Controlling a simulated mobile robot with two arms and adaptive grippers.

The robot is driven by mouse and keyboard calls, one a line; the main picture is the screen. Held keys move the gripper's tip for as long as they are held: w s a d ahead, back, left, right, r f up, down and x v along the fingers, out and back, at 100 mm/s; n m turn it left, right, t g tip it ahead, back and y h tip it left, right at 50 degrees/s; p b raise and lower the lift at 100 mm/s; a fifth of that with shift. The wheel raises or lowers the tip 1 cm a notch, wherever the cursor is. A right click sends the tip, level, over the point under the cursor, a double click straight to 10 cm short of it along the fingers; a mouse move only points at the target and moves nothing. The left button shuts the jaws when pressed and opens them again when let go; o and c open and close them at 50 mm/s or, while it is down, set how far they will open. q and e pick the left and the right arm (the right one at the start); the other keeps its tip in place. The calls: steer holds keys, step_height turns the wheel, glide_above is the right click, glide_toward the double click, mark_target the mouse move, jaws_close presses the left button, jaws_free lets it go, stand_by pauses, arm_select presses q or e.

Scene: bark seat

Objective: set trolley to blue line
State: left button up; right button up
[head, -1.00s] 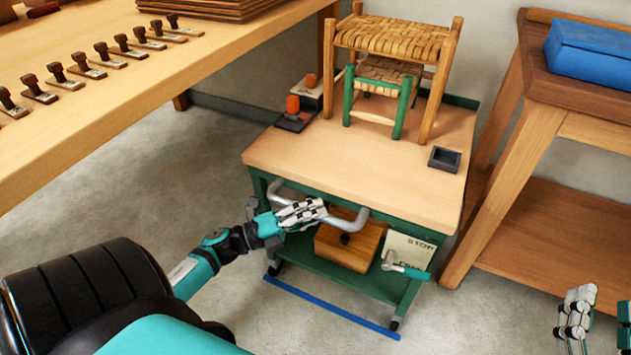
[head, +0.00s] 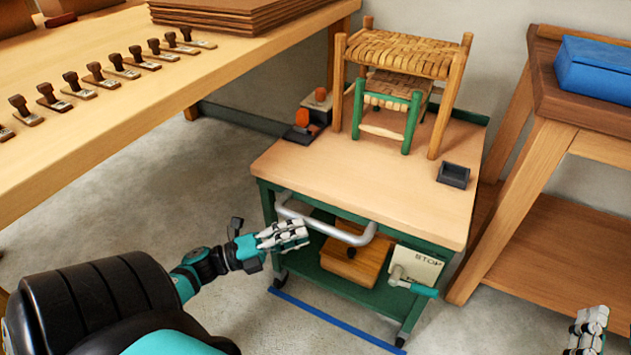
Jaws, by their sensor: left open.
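The trolley (head: 310,170) has a pale wooden top, a green frame and a grey bar handle (head: 345,236) on its near side. The blue line (head: 335,320) lies on the floor along the trolley's near side, close by its near casters. My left gripper (head: 296,236) is open and empty in front of the handle's left part. It overlaps the handle's area in the picture; I cannot tell if they touch. A lever with a teal grip (head: 415,287) sits by a STOP plate at the lower right. My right gripper (head: 590,325) is partly in view at bottom right.
Two woven stools, one larger (head: 400,52) and one green-legged (head: 388,110), stand on the trolley, with a small dark tray (head: 453,175). A wooden box (head: 350,262) sits on its lower shelf. A workbench (head: 110,110) is left; a wooden stand (head: 560,240) is close right.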

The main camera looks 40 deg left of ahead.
arm_select(q)
steer(key=v, duration=0.6)
stand_by(0.4)
